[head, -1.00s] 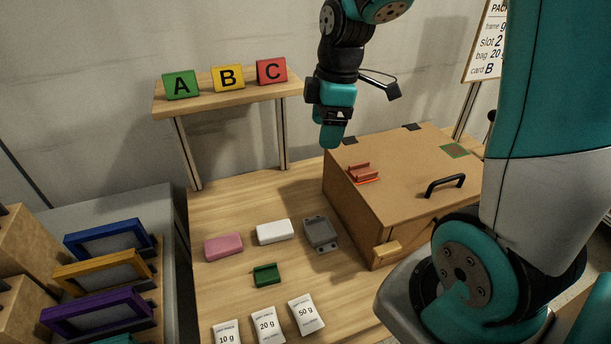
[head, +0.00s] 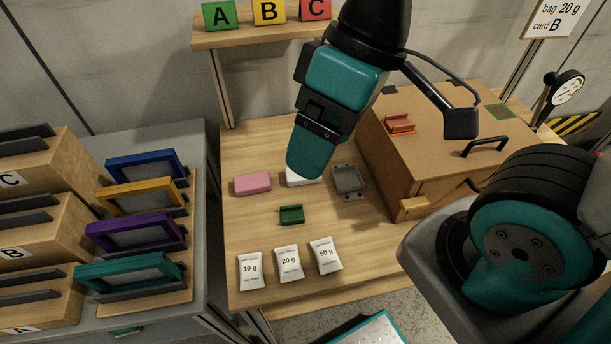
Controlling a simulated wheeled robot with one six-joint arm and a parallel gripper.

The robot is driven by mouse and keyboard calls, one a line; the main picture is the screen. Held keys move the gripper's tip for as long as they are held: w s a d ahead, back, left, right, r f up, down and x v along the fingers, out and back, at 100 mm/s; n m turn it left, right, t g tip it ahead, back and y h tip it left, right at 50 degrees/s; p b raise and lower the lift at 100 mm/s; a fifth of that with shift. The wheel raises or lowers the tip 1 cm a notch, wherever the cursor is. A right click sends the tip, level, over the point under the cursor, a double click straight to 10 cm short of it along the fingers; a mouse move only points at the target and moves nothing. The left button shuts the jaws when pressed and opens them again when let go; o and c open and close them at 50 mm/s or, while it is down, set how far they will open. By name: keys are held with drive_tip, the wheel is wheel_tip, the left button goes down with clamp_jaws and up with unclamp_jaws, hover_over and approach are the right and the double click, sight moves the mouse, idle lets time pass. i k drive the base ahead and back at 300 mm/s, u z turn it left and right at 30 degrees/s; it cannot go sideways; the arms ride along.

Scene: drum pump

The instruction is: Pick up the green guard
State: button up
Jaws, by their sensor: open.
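The green guard (head: 291,215) is a small dark green piece lying on the wooden table (head: 240,229), in front of the pink and white blocks. My gripper (head: 303,165) hangs above the table, behind the guard and higher up, apart from it. It is open, though its fingers overlap in this view and the gap between them is hidden. It covers part of the white block (head: 304,181).
A pink block (head: 253,184) and a grey bracket (head: 348,180) lie behind the guard. Bags marked 10 g (head: 251,271), 20 g (head: 289,263) and 50 g (head: 325,256) lie in front. A wooden box (head: 432,150) with a red piece (head: 399,123) stands right. Coloured frames (head: 140,228) stand left.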

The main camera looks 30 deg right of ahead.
sight(290, 215)
drive_tip(key=z, duration=1.55)
drive_tip(key=k, duration=1.3)
drive_tip(key=u, duration=1.5)
drive_tip(key=i, duration=1)
drive_tip(key=u, duration=0.05)
